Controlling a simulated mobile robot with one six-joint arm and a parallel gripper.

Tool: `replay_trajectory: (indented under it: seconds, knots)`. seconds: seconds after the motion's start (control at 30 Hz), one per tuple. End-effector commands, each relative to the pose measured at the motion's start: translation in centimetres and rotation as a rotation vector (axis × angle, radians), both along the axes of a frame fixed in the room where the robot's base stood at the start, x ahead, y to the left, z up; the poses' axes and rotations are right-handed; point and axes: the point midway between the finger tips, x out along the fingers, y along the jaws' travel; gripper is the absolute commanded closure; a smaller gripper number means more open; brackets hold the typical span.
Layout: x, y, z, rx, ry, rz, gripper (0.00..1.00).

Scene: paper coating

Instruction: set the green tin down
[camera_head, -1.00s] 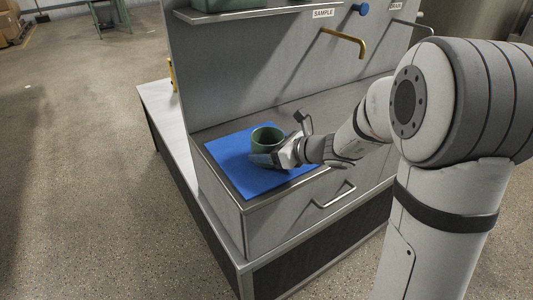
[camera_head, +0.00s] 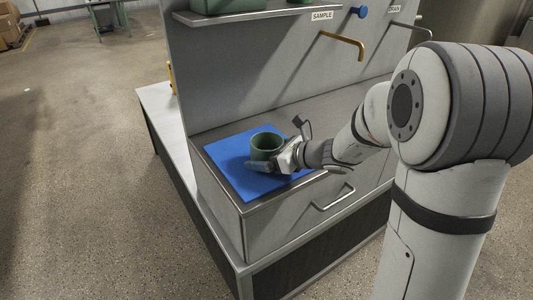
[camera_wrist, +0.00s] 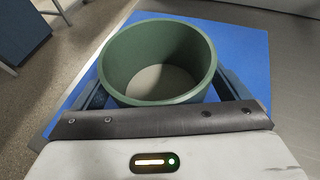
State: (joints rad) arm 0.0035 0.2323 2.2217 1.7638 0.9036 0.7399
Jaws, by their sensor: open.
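The green tin (camera_head: 266,146) stands upright on the blue mat (camera_head: 229,150) on the bench ledge. In the wrist view the tin (camera_wrist: 158,36) shows its round open top and looks empty inside. My gripper (camera_head: 262,166) is open, with its fingers low on either side of the tin. In the wrist view the fingers (camera_wrist: 160,88) are partly hidden behind the tin's near wall. The blue mat (camera_wrist: 246,62) spreads beneath and beyond the tin there. I cannot tell whether either finger touches the tin.
A yellow tap (camera_head: 345,44) under a SAMPLE label (camera_head: 322,16) sticks out from the grey back panel. A shelf (camera_head: 240,14) with green items hangs above. A drawer handle (camera_head: 334,197) juts from the front. The grey ledge right of the mat is clear.

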Motion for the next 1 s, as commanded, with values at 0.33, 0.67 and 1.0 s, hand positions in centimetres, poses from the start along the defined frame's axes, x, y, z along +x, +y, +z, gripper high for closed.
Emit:
replay_trajectory:
  seconds: [0.33, 0.67, 1.0]
  knots:
    - [-3.1, -4.9, 2.8, 0.0, -0.001, -0.005, 0.05]
    - [-5.8, -8.8, 4.6, 0.0, 0.0, -0.001, 0.05]
    - [-13.1, -6.7, 3.3, -0.372, -0.173, 0.402, 0.05]
